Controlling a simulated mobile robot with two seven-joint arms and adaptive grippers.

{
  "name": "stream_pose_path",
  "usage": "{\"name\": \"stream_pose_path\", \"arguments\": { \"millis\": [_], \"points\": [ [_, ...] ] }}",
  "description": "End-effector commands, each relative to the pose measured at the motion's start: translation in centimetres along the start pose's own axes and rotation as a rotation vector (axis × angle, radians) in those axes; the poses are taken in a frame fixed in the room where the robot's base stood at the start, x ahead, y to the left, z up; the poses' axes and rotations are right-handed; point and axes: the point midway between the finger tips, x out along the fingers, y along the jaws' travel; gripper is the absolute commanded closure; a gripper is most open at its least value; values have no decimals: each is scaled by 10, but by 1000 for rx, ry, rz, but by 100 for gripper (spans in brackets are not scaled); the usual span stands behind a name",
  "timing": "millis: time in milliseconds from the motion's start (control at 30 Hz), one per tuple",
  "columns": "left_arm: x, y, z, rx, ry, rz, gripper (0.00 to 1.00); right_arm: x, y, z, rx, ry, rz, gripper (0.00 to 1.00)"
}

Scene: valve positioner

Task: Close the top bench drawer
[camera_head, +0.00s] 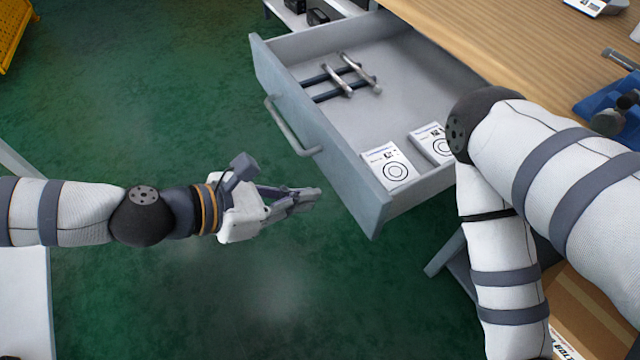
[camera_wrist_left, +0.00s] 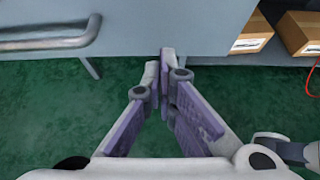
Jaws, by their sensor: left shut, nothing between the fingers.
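The top bench drawer (camera_head: 345,165) is pulled well out from under the wooden bench top (camera_head: 520,35). Its grey front carries a bar handle (camera_head: 290,128); the front and the handle (camera_wrist_left: 50,42) also show in the left wrist view. Inside the drawer lie hammer-like tools (camera_head: 340,77) and two white printed cards (camera_head: 388,165). My left gripper (camera_head: 318,193) is shut and empty, just in front of the drawer front, toward its near end and apart from the handle. In the left wrist view its fingertips (camera_wrist_left: 166,55) point at the drawer front. My right gripper is out of view.
Cardboard boxes (camera_wrist_left: 252,35) stand low beyond the drawer front. A yellow rack (camera_head: 12,30) is at the far left. The green floor (camera_head: 150,100) before the drawer is clear.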

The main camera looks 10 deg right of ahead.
Motion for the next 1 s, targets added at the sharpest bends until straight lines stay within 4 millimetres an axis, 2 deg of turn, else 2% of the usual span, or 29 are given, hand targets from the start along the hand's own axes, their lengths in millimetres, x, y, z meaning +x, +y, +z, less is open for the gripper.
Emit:
{"name": "stream_pose_path", "arguments": {
  "millis": [100,233,767,867,1000],
  "points": [
    [16,0,13,5,-1,1,100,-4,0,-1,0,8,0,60],
    [27,0,19,4,0,0,100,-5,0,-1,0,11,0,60],
    [35,0,22,2,0,0,100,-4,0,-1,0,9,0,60],
    [43,-1,26,2,0,-1,100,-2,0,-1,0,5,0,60],
    [64,-1,37,2,0,-1,100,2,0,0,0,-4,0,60]
  ]
}}
